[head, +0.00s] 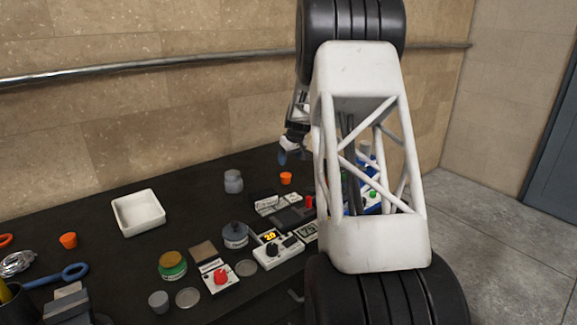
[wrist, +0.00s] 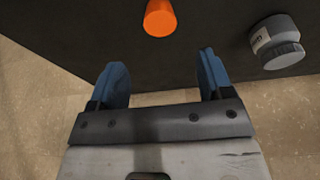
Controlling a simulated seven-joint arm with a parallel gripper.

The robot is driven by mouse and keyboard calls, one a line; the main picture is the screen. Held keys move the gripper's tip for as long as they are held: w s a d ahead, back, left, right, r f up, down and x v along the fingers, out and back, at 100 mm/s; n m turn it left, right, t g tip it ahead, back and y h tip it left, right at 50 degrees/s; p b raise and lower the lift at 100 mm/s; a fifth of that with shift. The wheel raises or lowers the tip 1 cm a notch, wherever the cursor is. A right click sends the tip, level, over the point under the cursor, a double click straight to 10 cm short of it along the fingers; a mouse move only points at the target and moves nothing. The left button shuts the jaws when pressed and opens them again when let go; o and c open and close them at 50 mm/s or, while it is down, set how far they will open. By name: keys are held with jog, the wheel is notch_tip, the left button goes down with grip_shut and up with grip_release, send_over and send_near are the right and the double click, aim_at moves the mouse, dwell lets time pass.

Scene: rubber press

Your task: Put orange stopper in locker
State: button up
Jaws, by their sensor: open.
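One orange stopper (head: 286,178) stands on the dark table near the wall. An orange stopper also shows at the top of the wrist view (wrist: 159,18), beyond the fingertips and roughly between them. A second orange stopper (head: 68,240) stands at the left of the table. My gripper (head: 288,157) is above the table's far side, close to the first stopper in the picture. Its blue fingers (wrist: 162,62) are apart with nothing between them. A blue-grey panel (head: 557,155) at the right edge may be the locker; I cannot tell.
A grey jar (head: 233,183) stands left of the near stopper; a jar shows in the wrist view (wrist: 277,42). A white tray (head: 138,222) lies further left. Meters and jars crowd the table front. My arm hides its right part. A wall rail (head: 150,66) runs behind.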

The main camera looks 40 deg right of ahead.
jog(key=shift+v, duration=0.9)
jog(key=s+a+r, duration=0.4)
jog(key=s+a, duration=0.2)
jog(key=a, duration=0.4)
jog(key=s+a+r, duration=0.5)
jog(key=s+a, duration=0.1)
jog(key=a, duration=0.5)
jog(key=s+a+r, duration=0.4)
jog(key=s+a, duration=0.3)
jog(key=a, duration=0.3)
jog(key=s+a+f, duration=0.1)
jog(key=s+a, duration=0.4)
jog(key=s, duration=0.5)
jog(key=s+a+f, duration=0.1)
jog(key=s+a, duration=0.5)
jog(key=s, duration=0.4)
jog(key=s+a+f, duration=0.2)
jog(key=s+a, duration=0.3)
jog(key=s, duration=0.5)
jog(key=shift+a+g, duration=0.3)
jog(key=shift+g, duration=0.1)
